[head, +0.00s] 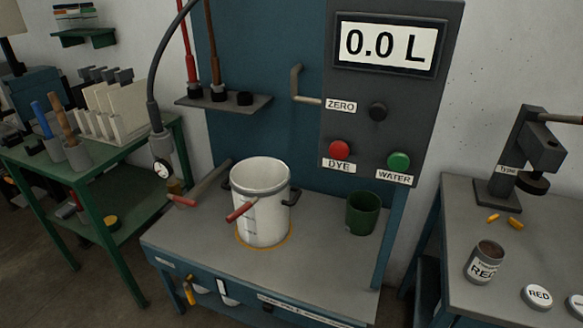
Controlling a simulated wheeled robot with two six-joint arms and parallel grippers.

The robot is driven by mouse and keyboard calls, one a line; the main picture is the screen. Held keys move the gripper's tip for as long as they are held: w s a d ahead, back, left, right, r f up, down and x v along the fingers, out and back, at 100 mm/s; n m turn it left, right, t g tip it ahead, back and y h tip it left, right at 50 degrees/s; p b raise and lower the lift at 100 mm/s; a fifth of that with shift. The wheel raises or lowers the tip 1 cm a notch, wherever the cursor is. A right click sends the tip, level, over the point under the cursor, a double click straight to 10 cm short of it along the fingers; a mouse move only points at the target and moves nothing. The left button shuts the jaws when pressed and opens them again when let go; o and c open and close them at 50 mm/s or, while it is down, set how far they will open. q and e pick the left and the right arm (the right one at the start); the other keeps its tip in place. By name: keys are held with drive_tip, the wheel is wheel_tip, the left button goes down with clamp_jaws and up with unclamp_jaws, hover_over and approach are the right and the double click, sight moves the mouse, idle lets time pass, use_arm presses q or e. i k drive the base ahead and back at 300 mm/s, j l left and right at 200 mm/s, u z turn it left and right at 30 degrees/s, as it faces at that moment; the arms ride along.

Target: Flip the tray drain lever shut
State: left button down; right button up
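I cannot tell for sure which part is the tray drain lever. A small lever with a red grip (182,201) sits at the left edge of the grey bench top (190,240), by a thick grey rod (208,181). A yellow-orange handle (190,291) hangs on the bench's blue front, at lower left. Another red handle (240,211) sticks out from the front of the white pot (262,180). Whether any of these is open or shut is not clear. Neither of my grippers is in view.
The white pot stands in a yellow ring on the bench, with a green cup (363,212) to its right. A panel (390,90) reads 0.0 L. A green-framed shelf table (90,165) stands left, and a grey table (470,235) with tins right. The bench's front right is clear.

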sight(188, 290)
drive_tip(key=i+j+u, duration=0.1)
drive_tip(key=j, duration=0.25)
drive_tip(key=i+j, duration=0.1)
drive_tip(key=j, duration=0.25)
drive_tip(key=i+j+u, duration=0.15)
drive_tip(key=j, duration=0.25)
drive_tip(key=i+j+u, duration=0.1)
drive_tip(key=j, duration=0.25)
